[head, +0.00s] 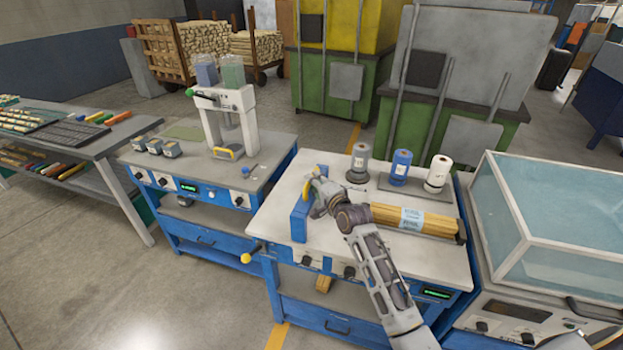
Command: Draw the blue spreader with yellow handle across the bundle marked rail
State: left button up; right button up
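The blue spreader (299,222) stands on the left part of the right-hand bench, its yellow handle (306,188) on the side facing the bundle. My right gripper (315,187) is at the yellow handle, its fingers overlapping it. Whether they are closed on the handle is too small to tell. The bundle of wooden sticks (437,225) lies right of the spreader, partly behind my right wrist. It has a blue-and-white label (412,219) whose text I cannot read. The spreader is apart from the label.
A glass-topped machine (555,225) closes off the right side. A bench with a white press (232,120) stands to the left. The bench top (275,215) is bare left of the spreader.

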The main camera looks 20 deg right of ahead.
jog(key=shift+x, duration=1.45)
grip_shut()
